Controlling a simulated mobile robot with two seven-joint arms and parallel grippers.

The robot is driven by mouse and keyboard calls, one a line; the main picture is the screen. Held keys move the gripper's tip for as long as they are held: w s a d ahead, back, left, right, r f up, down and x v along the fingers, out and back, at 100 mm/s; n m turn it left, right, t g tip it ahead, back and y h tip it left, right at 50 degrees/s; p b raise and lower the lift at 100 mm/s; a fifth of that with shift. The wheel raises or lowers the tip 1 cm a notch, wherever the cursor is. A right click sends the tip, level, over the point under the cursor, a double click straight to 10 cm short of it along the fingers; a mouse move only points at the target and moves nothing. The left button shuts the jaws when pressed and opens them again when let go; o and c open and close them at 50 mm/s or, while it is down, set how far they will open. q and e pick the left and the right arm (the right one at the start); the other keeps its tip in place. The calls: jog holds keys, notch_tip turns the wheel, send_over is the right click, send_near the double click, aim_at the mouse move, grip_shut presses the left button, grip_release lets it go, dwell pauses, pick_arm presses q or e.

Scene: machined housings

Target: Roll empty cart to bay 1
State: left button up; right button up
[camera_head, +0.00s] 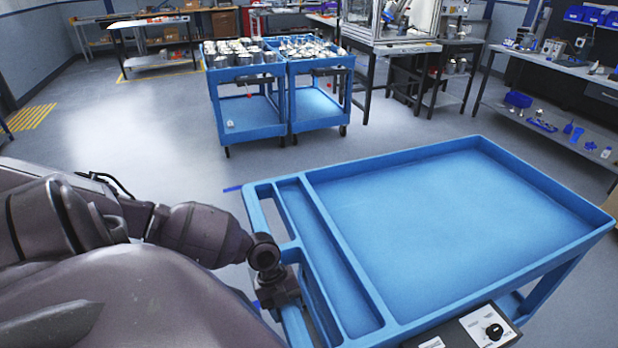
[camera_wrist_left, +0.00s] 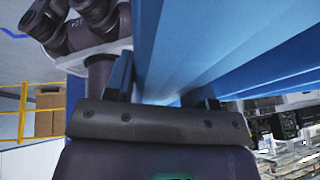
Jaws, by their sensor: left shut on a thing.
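The empty blue cart (camera_head: 430,215) stands in front of me in the head view. Its large top tray is bare, and a narrow slot tray (camera_head: 335,262) runs along its left side. My left gripper (camera_head: 280,295) is shut on the cart's rail at the left end, beside the narrow tray. In the left wrist view, the fingers of my left gripper (camera_wrist_left: 168,95) stand either side of the blue rail (camera_wrist_left: 165,50). My right gripper does not show. No bay number is readable.
Two blue carts loaded with metal parts (camera_head: 245,85) (camera_head: 318,75) stand side by side ahead. Short blue floor tape (camera_head: 232,188) lies left of my cart. A workbench (camera_head: 560,68) is at right. Yellow floor hatching (camera_head: 30,117) is at left; open floor (camera_head: 130,130) lies between.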

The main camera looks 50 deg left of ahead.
pick_arm(q)
jog(key=s, duration=0.1)
jog(key=s+a, duration=0.1)
jog(key=s, duration=0.2)
jog(key=shift+a+p, duration=0.25)
jog(key=shift+p, duration=0.15)
jog(key=o, duration=1.3)
jog(key=shift+w, duration=0.1)
jog(key=shift+c, duration=0.2)
jog(key=v, duration=1)
jog(key=shift+a+r, duration=0.2)
jog(key=shift+r, duration=0.15)
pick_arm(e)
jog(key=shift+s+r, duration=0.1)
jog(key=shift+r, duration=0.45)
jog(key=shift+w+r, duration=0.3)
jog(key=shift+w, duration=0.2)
